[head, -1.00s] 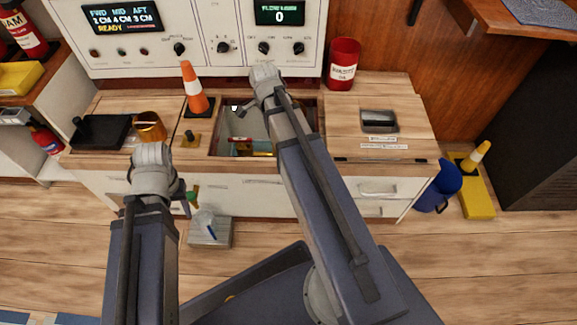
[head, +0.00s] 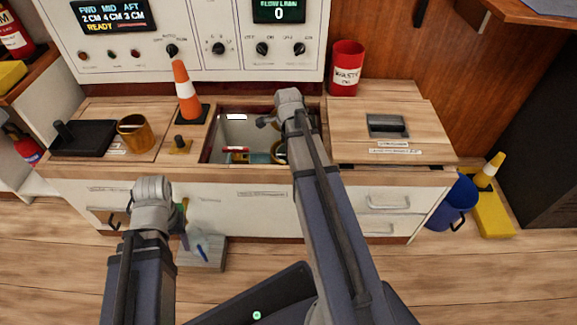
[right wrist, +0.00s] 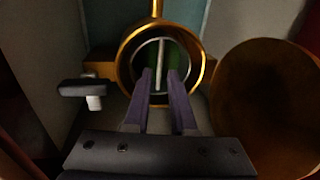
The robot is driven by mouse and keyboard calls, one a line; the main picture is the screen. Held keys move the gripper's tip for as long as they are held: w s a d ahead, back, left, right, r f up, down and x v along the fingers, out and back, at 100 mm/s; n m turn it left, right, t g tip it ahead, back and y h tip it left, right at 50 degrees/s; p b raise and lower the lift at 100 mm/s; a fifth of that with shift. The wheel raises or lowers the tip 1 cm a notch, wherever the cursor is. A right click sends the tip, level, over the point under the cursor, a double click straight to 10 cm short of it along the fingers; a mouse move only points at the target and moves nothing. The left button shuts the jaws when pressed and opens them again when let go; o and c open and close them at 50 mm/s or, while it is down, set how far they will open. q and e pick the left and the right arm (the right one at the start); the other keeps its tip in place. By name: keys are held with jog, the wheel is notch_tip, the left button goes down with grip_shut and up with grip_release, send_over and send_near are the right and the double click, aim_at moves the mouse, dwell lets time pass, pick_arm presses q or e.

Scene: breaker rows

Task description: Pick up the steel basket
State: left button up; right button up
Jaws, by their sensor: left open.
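A pale metal ring with an upright bar, seemingly the steel basket (right wrist: 161,50), sits inside a brass round housing (right wrist: 122,62) in the right wrist view. Something green shows within it. My right gripper (right wrist: 161,72) has its two fingers apart with a clear gap, in front of the ring and bar; contact cannot be told. In the head view my right arm reaches into the open hatch (head: 213,152) in the counter and its fingers are hidden. My left gripper (head: 184,232) is open, low in front of the cabinet, above a grey box on the floor.
Another brass-brown round vessel (right wrist: 265,105) stands right of the fingers, and a grey valve handle (right wrist: 84,88) is at left. An orange cone (head: 186,92), a brass cup (head: 134,134) and a red waste bin (head: 346,68) stand on the counter. The grey box (head: 203,255) lies on the floor.

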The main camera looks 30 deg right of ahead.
jog(key=shift+w+f+b, duration=0.2)
jog(key=shift+f+b, duration=0.65)
jog(key=shift+f, duration=0.1)
jog(key=shift+w+f+b, duration=0.2)
jog(key=shift+f+b, duration=0.7)
jog(key=shift+f, duration=0.05)
jog(key=shift+w+f+b, duration=0.2)
jog(key=shift+f+b, duration=0.65)
jog(key=shift+f, duration=0.1)
jog(key=shift+r, duration=0.1)
grip_shut()
